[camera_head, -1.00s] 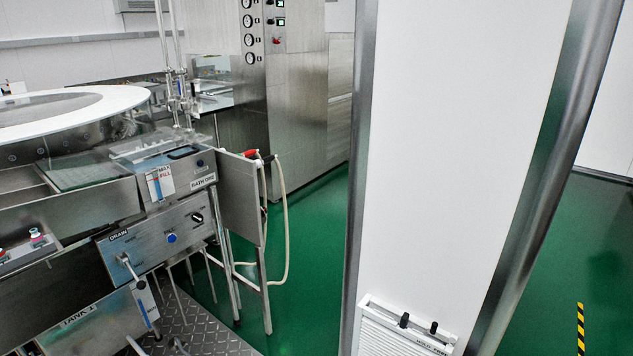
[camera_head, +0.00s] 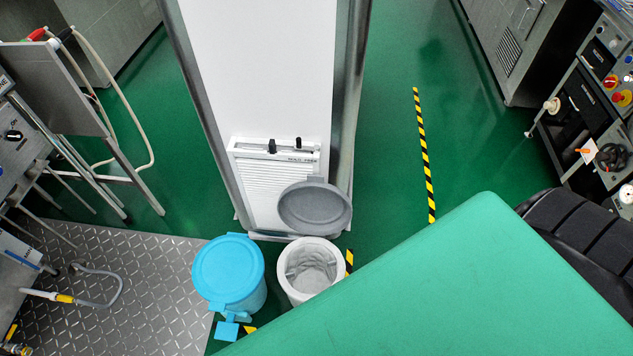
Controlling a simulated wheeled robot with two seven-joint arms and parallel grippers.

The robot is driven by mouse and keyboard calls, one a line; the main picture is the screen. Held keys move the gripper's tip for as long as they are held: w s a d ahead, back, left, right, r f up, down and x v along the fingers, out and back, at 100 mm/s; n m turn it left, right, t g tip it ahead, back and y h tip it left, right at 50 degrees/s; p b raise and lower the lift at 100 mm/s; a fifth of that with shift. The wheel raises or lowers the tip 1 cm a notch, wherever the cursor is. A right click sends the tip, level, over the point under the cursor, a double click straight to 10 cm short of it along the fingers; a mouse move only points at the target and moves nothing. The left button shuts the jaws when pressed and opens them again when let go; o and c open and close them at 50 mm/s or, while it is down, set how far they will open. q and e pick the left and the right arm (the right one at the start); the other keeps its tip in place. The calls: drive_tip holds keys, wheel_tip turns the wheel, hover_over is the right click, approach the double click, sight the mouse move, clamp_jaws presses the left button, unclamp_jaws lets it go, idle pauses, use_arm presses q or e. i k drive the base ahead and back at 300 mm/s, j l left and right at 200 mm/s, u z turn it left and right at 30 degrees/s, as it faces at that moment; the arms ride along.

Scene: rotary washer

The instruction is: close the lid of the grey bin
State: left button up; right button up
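The grey bin (camera_head: 297,291) stands on the floor at the foot of a white pillar, in the lower middle of the head view. Its grey lid (camera_head: 315,207) is open and tilted up at the back, against the pillar side. The bin's inside shows, with a crumpled grey liner. Its lower front right is hidden behind a green surface. Neither of my grippers shows in the view.
A blue bin (camera_head: 229,273) with its lid shut stands just left of the grey bin. A large green surface (camera_head: 480,290) fills the lower right. A metal tread plate (camera_head: 130,280) lies left. Green floor is clear beyond the yellow-black tape (camera_head: 424,155).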

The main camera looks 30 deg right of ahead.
sight(314, 207)
drive_tip(key=z, duration=0.7)
